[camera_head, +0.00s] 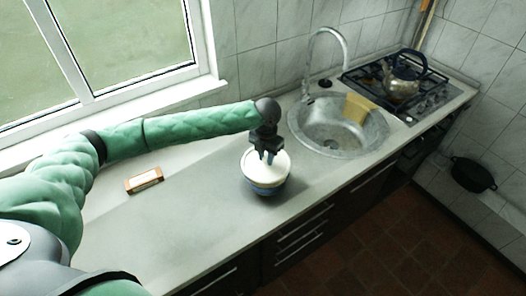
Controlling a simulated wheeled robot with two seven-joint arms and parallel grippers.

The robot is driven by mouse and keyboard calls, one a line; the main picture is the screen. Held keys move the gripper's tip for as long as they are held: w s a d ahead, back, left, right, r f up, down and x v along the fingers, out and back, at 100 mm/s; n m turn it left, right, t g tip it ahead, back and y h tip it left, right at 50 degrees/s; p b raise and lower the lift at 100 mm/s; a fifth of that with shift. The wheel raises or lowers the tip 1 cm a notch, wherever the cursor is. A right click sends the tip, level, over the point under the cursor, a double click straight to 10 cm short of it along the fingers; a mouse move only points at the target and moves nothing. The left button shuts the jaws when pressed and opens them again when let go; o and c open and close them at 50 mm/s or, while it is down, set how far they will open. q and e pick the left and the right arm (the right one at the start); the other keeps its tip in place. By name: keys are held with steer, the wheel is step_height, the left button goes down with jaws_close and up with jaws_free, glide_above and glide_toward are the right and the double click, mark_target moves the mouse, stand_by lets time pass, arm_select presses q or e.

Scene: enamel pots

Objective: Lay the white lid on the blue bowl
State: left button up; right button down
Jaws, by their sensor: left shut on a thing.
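The blue bowl (266,190) stands on the counter, left of the sink. The white lid (258,172) covers its top from this view; I cannot tell whether its rim rests fully on the bowl. My left gripper (268,157) reaches down from above and is shut on the lid, at its middle where the knob would be. The fingertips partly hide the lid's centre. My right gripper is not in view.
A round metal sink (338,140) with a tap (327,50) and a yellowish cloth or board (357,108) lies to the right. A kettle (404,75) stands on the gas hob. A small brown-edged box (144,180) lies left on the counter. The front counter is clear.

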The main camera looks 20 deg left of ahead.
arm_select(q)
steer(key=shift+s+d, duration=0.25)
steer(key=shift+d, duration=0.05)
steer(key=shift+f, duration=0.4)
steer(key=shift+w+a+f+b, duration=0.1)
steer(key=shift+f+b, duration=0.35)
steer(key=shift+f, duration=0.45)
steer(key=o, duration=1.5)
steer(key=shift+o, duration=0.2)
steer(key=shift+r, duration=0.2)
steer(key=shift+r+p, duration=0.7)
steer(key=shift+p, duration=0.05)
steer(key=shift+r+p, duration=0.35)
steer(key=shift+r, duration=0.55)
